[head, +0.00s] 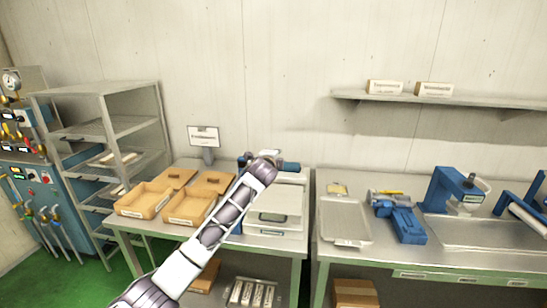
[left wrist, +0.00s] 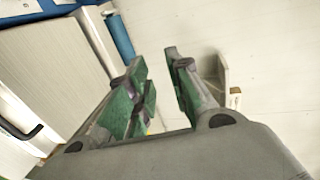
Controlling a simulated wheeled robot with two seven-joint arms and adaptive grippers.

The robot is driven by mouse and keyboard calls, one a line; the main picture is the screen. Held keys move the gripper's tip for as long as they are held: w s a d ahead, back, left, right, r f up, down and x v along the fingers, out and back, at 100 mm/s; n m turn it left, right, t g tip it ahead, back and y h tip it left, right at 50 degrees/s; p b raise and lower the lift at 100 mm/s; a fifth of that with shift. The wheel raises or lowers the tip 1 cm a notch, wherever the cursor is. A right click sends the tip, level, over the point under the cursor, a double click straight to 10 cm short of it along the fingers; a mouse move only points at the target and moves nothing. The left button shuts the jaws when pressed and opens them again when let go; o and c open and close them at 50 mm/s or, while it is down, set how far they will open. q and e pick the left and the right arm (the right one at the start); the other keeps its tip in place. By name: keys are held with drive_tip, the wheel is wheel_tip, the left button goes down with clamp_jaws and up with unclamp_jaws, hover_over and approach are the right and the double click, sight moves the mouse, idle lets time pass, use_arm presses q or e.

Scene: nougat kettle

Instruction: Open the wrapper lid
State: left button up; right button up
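The wrapper (head: 278,207) is a pale, boxy machine on the left table, and its lid looks closed. A dark handle (head: 272,218) sits on its front part. Blue parts (head: 291,167) show at its back. In the left wrist view, the pale wrapper surface (left wrist: 75,65) fills the left side, with a black handle (left wrist: 22,132) and a blue roll (left wrist: 119,36). My left gripper (left wrist: 157,80) has its green-padded fingers apart with nothing visible between them. In the head view my left arm reaches over the wrapper's left side and hides part of it. My right gripper is not in view.
Wooden trays (head: 188,207) stand left of the wrapper, with a sign (head: 204,137) behind. A metal tray (head: 343,222) and blue machines (head: 452,188) stand on the right table. A wall shelf (head: 440,99) holds two small boxes. A metal rack (head: 103,130) stands at left.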

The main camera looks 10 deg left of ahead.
use_arm(q)
drive_tip(key=s+a+f+n+g, duration=0.3)
drive_tip(key=s+f+n+g, duration=0.4)
drive_tip(key=s+f, duration=1.5)
drive_tip(key=s+a+f+n+g, duration=0.2)
drive_tip(key=s+a+f+n, duration=0.15)
drive_tip(key=s, duration=0.65)
drive_tip(key=s+a+f+n+g, duration=0.1)
drive_tip(key=s+a+f+n, duration=0.2)
drive_tip(key=s, duration=0.7)
drive_tip(key=s+a+f+n+g, duration=0.2)
drive_tip(key=s+f+n, duration=0.15)
drive_tip(key=s, duration=0.65)
wheel_tip(320, 180, down, 34)
drive_tip(key=s+g, duration=0.1)
drive_tip(key=s, duration=0.2)
drive_tip(key=s+a+f, duration=0.2)
drive_tip(key=s+f, duration=0.8)
drive_tip(key=s, duration=0.1)
drive_tip(key=s+a+f+m+g, duration=0.1)
drive_tip(key=s+a+f, duration=0.1)
drive_tip(key=s+f, duration=0.8)
drive_tip(key=shift+s+a+g+y, duration=0.15)
drive_tip(key=shift+s+g+y, duration=0.15)
drive_tip(key=shift+s, duration=0.15)
